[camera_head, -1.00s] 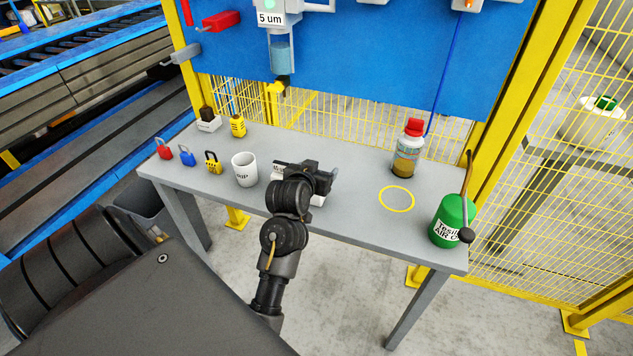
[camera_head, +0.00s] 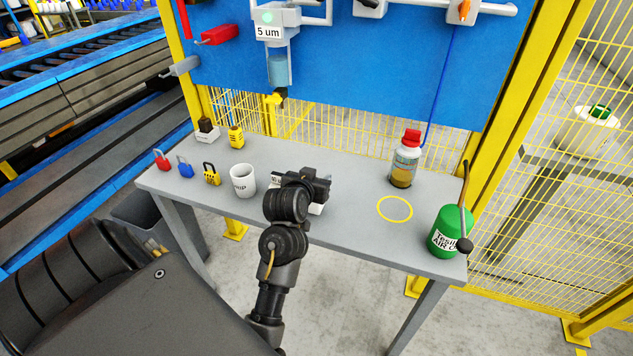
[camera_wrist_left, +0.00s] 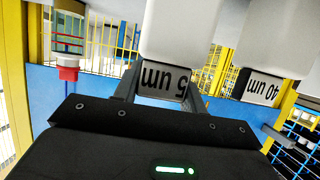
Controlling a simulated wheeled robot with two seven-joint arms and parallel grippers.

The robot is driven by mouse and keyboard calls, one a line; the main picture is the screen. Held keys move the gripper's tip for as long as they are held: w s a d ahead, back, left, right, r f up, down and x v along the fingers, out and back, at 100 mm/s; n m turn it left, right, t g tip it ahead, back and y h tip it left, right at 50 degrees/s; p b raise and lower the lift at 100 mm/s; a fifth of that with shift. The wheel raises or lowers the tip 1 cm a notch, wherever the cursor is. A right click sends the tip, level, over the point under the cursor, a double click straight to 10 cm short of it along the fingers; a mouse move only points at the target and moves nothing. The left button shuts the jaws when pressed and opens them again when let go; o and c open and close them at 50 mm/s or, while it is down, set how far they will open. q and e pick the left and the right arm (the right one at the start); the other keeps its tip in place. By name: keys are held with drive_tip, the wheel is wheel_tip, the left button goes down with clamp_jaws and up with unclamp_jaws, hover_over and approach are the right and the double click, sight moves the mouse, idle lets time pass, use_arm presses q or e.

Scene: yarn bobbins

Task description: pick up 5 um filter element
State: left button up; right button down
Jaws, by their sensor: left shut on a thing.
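The 5 um filter element is a white block with a dark-framed "5 um" label, upside down in the left wrist view (camera_wrist_left: 180,30). My left gripper (camera_wrist_left: 163,92) is shut on it, with one finger on each side of the label. In the head view my left gripper (camera_head: 306,186) is over the table's front middle and hides most of the element; a white part shows at its lower right. A similar white 40 um element (camera_wrist_left: 272,40) stands beside it in the wrist view, apart from the fingers. My right gripper is not in view.
On the grey table (camera_head: 345,180) stand a white cup (camera_head: 243,181), several padlocks, a red-capped bottle (camera_head: 405,160) and a green air can (camera_head: 448,230). A yellow ring (camera_head: 394,209) marks clear tabletop. A blue panel (camera_head: 350,70) with a 5 um filter housing (camera_head: 278,60) rises behind.

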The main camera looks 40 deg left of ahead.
use_arm(q)
drive_tip(key=r, duration=0.1)
drive_tip(key=s+r+p, duration=0.1)
drive_tip(key=r, duration=0.1)
drive_tip(key=s+r, duration=0.1)
drive_tip(key=r, duration=0.1)
drive_tip(key=shift+s+a+r, duration=0.1)
drive_tip(key=shift+s+a, duration=0.05)
drive_tip(key=shift+a, duration=0.05)
drive_tip(key=s+a+r+p, duration=0.2)
drive_tip(key=s+r+p, duration=0.4)
drive_tip(key=s+p, duration=0.5)
drive_tip(key=shift+s+r+p, duration=0.25)
drive_tip(key=shift+r+p, duration=0.1)
drive_tip(key=shift+p, duration=0.1)
